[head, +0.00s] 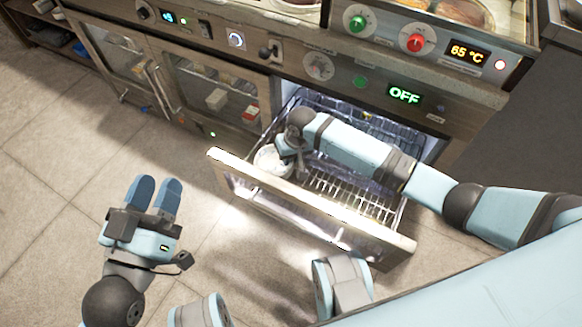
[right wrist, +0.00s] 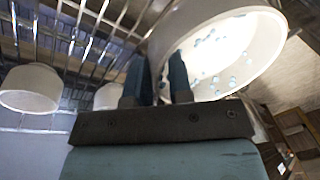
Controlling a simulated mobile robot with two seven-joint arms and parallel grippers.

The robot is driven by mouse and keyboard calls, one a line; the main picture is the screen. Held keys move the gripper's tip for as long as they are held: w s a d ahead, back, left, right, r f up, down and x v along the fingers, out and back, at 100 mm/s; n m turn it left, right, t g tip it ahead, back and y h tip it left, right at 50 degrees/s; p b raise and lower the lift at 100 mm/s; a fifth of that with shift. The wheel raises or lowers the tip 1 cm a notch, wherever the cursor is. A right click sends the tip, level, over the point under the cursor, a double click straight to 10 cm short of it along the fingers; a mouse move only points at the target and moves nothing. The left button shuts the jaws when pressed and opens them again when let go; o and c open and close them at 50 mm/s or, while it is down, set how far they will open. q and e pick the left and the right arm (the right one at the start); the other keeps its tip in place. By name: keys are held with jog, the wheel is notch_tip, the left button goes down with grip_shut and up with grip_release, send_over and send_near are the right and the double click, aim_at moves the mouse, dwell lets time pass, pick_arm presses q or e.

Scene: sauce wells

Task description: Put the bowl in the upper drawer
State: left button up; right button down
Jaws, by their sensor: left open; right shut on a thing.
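The white bowl (head: 268,160) is over the left end of the open drawer (head: 310,212), which has a wire rack inside. In the right wrist view the bowl (right wrist: 232,52) is large and tilted, with blue flecks inside. My right gripper (head: 286,160) is shut on the bowl's wall; its dark fingers (right wrist: 160,82) show in the wrist view. I cannot tell whether the bowl touches the rack. My left gripper (head: 155,186) is open and empty over the floor, left of the drawer.
Two other white vessels (right wrist: 30,90) (right wrist: 108,96) show near wire bars in the right wrist view. Glass-doored cabinets (head: 208,95) stand left of the drawer. A control panel with an OFF display (head: 404,95) is above it. The tiled floor (head: 60,190) at left is clear.

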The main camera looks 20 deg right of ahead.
notch_tip(320, 180, down, 4)
jog(key=shift+f+b, duration=0.25)
jog(key=shift+b, duration=0.7)
pick_arm(q)
notch_tip(320, 180, down, 3)
jog(key=shift+w+d+r+g, duration=0.1)
jog(key=shift+g, duration=0.6)
pick_arm(e)
jog(key=c, duration=1)
grip_release()
jog(key=shift+r, duration=0.15)
pick_arm(q)
jog(key=shift+a+r+t+y+p, duration=0.25)
jog(key=shift+r+p, duration=0.5)
jog(key=shift+p, duration=0.55)
jog(key=shift+a+r+t+y+p, duration=0.15)
jog(key=shift+a+r+t+p, duration=0.15)
jog(key=shift+r+p, duration=0.7)
pick_arm(e)
jog(key=shift+s+d+r+p, duration=0.1)
jog(key=shift+s+d+r, duration=0.15)
jog(key=shift+r, duration=1.7)
jog(key=shift+s+d+r+p, duration=0.1)
jog(key=shift+d+r, duration=0.25)
jog(key=shift+r, duration=1.55)
jog(key=shift+s+d+r+p, duration=0.1)
jog(key=shift+s+d+r, duration=0.15)
jog(key=shift+r, duration=1.7)
